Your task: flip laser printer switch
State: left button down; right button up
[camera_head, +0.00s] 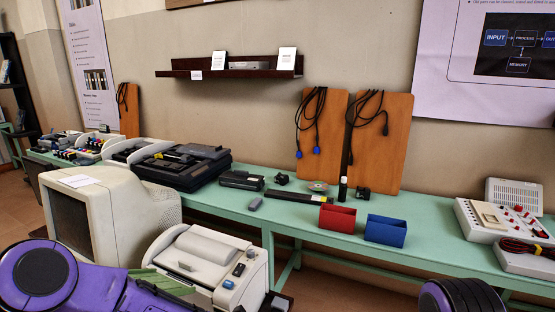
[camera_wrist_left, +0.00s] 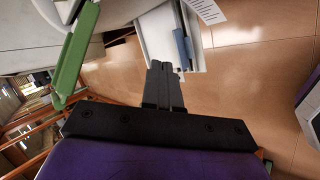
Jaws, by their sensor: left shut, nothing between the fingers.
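A white and grey printer-like machine (camera_head: 205,262) sits low at the front centre in the head view. A blue button or switch (camera_head: 229,284) and a small dark one (camera_head: 239,270) show on its right side. My left gripper (camera_wrist_left: 165,70) is shut and empty in the left wrist view. Its fingertips point toward a white box-like part (camera_wrist_left: 157,35) with a blue-grey strip (camera_wrist_left: 182,47); I cannot tell if they touch it. My purple left arm crosses in front of the machine's lower left in the head view, and its fingers are not clearly visible there. My right gripper is out of view.
A beige CRT monitor (camera_head: 110,215) stands left of the printer. Behind runs a green table (camera_head: 430,245) with a black printer (camera_head: 180,165), red bin (camera_head: 337,218), blue bin (camera_head: 385,230) and a control panel (camera_head: 500,220). A green bar (camera_wrist_left: 75,55) shows left in the wrist view.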

pick_arm(q)
jog(key=s+a+f+m+h, duration=0.2)
jog(key=s+a+f+m, duration=0.1)
jog(key=s+f+m, duration=0.9)
jog(key=s+a+f+m+g, duration=0.1)
jog(key=s+a+m, duration=0.2)
jog(key=s, duration=0.7)
jog(key=s+a+m+g, duration=0.2)
jog(key=s+a, duration=0.1)
jog(key=s, duration=0.7)
jog(key=shift+s+a+f+m+b, duration=0.25)
jog(key=shift+a+f+m+b, duration=0.05)
jog(key=shift+a+f+m, duration=0.1)
